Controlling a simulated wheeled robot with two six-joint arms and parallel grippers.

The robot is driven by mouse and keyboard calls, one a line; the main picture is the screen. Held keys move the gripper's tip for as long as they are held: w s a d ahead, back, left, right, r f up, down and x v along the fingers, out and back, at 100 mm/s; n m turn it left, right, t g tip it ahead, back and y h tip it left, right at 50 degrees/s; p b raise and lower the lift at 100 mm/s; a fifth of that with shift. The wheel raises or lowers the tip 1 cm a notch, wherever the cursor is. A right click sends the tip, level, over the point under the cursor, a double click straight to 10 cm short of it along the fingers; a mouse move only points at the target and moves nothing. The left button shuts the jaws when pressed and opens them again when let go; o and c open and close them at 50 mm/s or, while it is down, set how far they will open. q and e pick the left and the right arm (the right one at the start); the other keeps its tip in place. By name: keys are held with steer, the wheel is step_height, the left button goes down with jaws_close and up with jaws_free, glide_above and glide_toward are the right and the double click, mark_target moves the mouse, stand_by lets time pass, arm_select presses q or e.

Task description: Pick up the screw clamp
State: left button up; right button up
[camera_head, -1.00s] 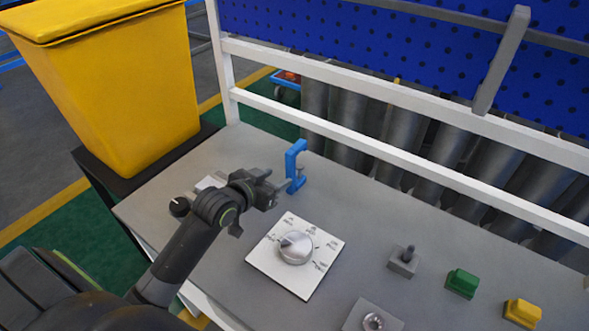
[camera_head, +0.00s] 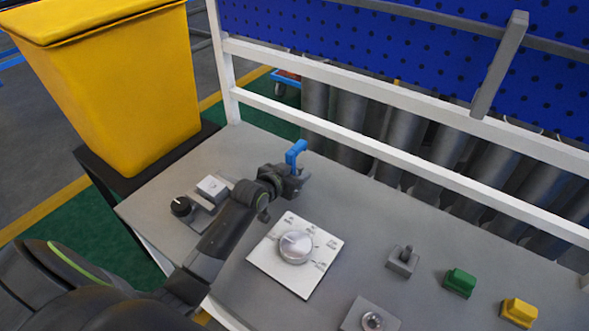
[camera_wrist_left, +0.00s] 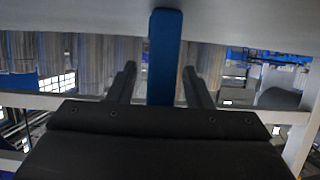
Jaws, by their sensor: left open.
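The blue screw clamp (camera_head: 296,150) stands near the back edge of the grey table in the head view. Its upper part shows and its lower part is hidden behind my left gripper (camera_head: 298,180). In the left wrist view the clamp is a blue upright bar (camera_wrist_left: 165,55) between the two dark fingers of my left gripper (camera_wrist_left: 160,85). A gap shows on both sides of the bar, so the fingers are open around it without visible contact. My right gripper is in neither view.
A white panel with a round silver dial (camera_head: 295,247) lies just in front of my left gripper. A dark knob (camera_head: 181,206) and a white switch (camera_head: 212,187) sit to its left. Green (camera_head: 460,282) and yellow (camera_head: 520,311) buttons are at right. A white rail (camera_head: 400,165) runs behind.

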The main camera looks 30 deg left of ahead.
mark_target(303, 142)
arm_select(q)
steer(key=shift+w, duration=0.1)
jaws_close()
steer(key=shift+r, duration=0.15)
stand_by(0.3)
step_height(303, 142, up, 10)
steer(key=shift+d+f+b, duration=0.1)
steer(key=shift+b, duration=0.2)
steer(key=s+d+r+y, duration=0.1)
steer(key=s+d+r, duration=0.3)
steer(key=r, duration=0.3)
steer(key=s+d+r+n, duration=0.1)
steer(key=s+d+r, duration=0.3)
steer(key=s+r, duration=0.2)
steer(key=shift+r+n+y, duration=0.3)
steer(key=shift+r+y, duration=0.1)
steer(key=shift+r, duration=0.5)
